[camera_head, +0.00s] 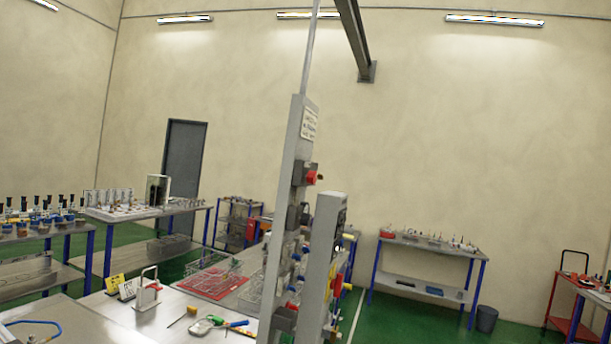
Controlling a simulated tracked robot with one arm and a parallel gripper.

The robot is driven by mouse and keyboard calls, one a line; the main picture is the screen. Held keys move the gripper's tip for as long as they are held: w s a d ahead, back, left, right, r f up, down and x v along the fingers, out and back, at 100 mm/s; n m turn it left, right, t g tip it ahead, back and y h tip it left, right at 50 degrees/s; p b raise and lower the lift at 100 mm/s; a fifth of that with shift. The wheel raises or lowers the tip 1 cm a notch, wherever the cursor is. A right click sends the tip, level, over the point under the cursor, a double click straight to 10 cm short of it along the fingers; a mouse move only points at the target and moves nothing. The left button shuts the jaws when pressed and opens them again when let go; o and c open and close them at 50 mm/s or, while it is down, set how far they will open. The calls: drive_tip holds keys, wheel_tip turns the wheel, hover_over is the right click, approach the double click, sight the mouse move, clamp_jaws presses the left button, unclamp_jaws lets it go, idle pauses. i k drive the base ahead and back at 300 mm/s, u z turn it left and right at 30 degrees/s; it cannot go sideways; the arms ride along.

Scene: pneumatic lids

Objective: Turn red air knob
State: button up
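A tall grey panel (297,130) stands near the middle of the view, seen almost edge-on, with a small white label near its top. A red knob (311,177) sticks out from a grey block on its right face. Lower on the panel are more small fittings, among them a red one (292,305) and blue ones. A second grey upright (323,250) stands just right of it and carries red and yellow parts (338,284) on its right side. Which red part is the air knob is not certain from this angle. My gripper is not in view.
A metal workbench (150,320) holds a red tray (213,280), wire baskets and loose tools left of the panel. Benches with bottles and parts stand farther left. Another bench (425,243) and a bin (487,318) stand right. Green floor (410,322) between them is clear.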

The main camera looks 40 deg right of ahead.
sight(311, 177)
drive_tip(key=z, duration=0.5)
drive_tip(key=k, duration=0.6)
drive_tip(key=z, duration=0.9)
drive_tip(key=k, duration=0.75)
drive_tip(key=z, duration=0.95)
drive_tip(key=i, duration=3.45)
drive_tip(key=u, duration=0.85)
drive_tip(key=i, duration=1.15)
drive_tip(key=u, duration=1.15)
drive_tip(key=i, duration=0.7)
drive_tip(key=u, duration=0.35)
